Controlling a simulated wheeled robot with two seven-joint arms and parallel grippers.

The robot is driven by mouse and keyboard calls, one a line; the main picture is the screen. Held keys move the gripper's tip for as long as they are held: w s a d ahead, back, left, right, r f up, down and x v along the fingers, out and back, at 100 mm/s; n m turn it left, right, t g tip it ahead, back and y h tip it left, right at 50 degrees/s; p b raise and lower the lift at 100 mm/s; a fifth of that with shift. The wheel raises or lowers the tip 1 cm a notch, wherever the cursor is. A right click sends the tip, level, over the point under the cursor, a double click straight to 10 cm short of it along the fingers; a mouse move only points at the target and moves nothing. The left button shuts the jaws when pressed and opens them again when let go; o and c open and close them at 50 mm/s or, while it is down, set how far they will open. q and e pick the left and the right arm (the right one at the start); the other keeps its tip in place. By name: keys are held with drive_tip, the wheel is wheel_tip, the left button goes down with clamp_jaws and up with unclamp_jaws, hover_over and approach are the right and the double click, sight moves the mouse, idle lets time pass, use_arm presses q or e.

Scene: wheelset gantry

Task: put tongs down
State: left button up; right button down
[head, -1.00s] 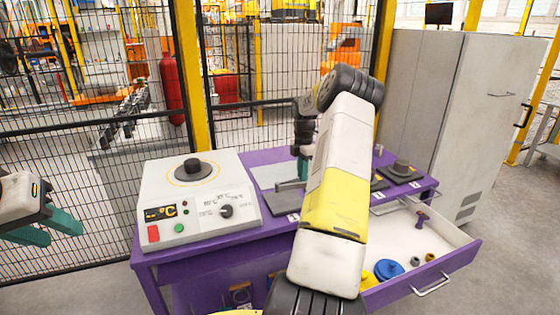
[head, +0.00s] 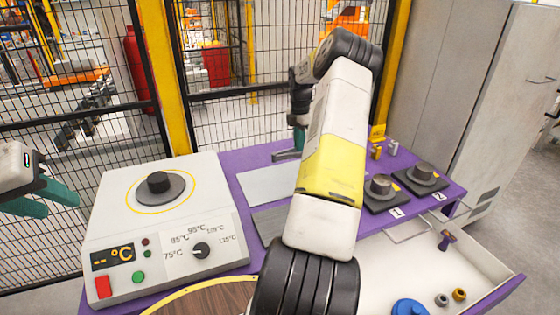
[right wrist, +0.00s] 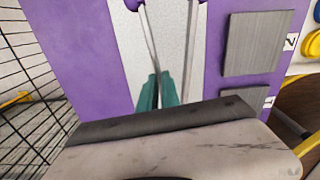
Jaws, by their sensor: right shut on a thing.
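The tongs (right wrist: 151,38) show in the right wrist view as two thin metal legs with purple ends. My right gripper (right wrist: 158,90) has its teal fingers shut on them. They are over a light grey plate on the purple table; I cannot tell whether they touch it. In the head view the right gripper (head: 287,154) is mostly hidden behind my right arm, and the tongs cannot be made out. The light grey plate (head: 262,184) shows left of that arm. My left gripper (head: 48,198) is open and empty at the left edge, away from the table.
A white heater (head: 125,225) with dial and round top stands on the table's left. Black pads numbered 1 and 2 (head: 421,180) bear grey pieces at right. An open drawer (head: 470,275) holds a blue lid (head: 409,308) and small parts. A mesh fence (head: 225,110) stands behind.

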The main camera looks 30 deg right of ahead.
wheel_tip(320, 180, down, 10)
drive_tip(key=shift+w, duration=0.1)
idle(0.4)
drive_tip(key=c, duration=1.6)
unclamp_jaws()
drive_tip(key=shift+f, duration=0.1)
drive_tip(key=shift+o, duration=0.2)
